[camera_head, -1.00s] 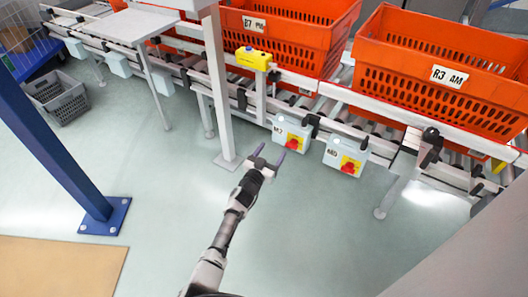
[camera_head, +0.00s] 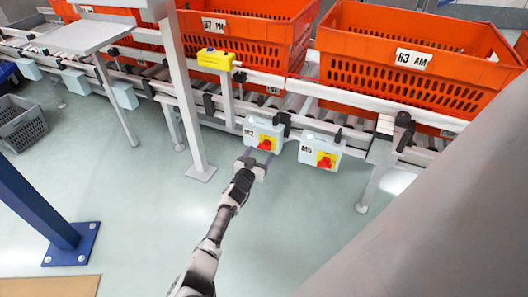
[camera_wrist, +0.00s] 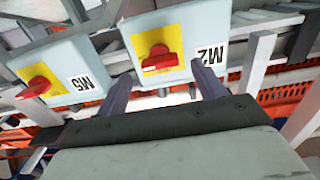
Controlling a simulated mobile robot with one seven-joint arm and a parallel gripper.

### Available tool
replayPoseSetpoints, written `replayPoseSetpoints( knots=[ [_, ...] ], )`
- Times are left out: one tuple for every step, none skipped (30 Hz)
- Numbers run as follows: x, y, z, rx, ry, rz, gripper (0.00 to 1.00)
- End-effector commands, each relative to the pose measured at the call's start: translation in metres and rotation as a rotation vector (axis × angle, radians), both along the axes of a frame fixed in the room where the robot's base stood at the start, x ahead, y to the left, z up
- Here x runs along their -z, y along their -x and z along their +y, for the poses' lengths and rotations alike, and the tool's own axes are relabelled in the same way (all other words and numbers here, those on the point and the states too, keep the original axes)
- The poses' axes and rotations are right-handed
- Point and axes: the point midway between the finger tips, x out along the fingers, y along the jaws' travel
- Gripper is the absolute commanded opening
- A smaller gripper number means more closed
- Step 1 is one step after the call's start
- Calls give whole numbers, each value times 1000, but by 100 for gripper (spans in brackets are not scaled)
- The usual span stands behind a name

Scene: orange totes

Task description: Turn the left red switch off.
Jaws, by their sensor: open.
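The left red switch (camera_head: 266,144) sits on a yellow plate on a pale grey box labelled M2 (camera_head: 250,133). In the wrist view, this red switch (camera_wrist: 160,58) is at upper centre, its label upside down. The right red switch (camera_head: 326,161) is on a similar box labelled M5; in the wrist view that switch (camera_wrist: 36,87) is at the left. My gripper (camera_head: 260,160) is just in front of and below the M2 box. In the wrist view, my gripper's (camera_wrist: 161,87) fingers are spread, one towards each side of the left switch, with nothing between them.
The boxes hang under a roller conveyor (camera_head: 290,92) carrying orange totes (camera_head: 400,74). A yellow box (camera_head: 216,59) is on the rail. A grey post (camera_head: 179,90) stands left of my gripper. The floor (camera_head: 130,200) below is clear.

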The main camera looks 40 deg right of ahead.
Motion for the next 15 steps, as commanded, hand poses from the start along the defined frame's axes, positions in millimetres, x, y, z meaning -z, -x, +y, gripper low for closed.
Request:
replayPoseSetpoints(
  knots=[
    [4, -3, -8, 3, -2, -2, 69],
    [4, -5, -12, 2, -1, -3, 69],
    [3, -8, -16, 2, -1, -2, 69],
    [3, -9, -20, 3, 1, 0, 69],
    [3, -11, -23, 2, 0, -1, 69],
    [3, -14, -26, 2, -1, -2, 69],
    [3, -15, -29, 2, -1, -2, 69],
    [3, -17, -31, 1, -1, -2, 69],
    [2, -18, -34, 1, 0, -1, 69],
    [2, -19, -36, 1, 0, -1, 69],
    [1, -20, -37, 0, 0, -1, 69],
    [1, -21, -39, 0, 0, -1, 69],
    [1, -21, -40, 0, 0, 0, 69],
    [1, -22, -40, 0, 0, 0, 69],
    [0, -22, -41, 0, 0, 1, 69]
  ],
)
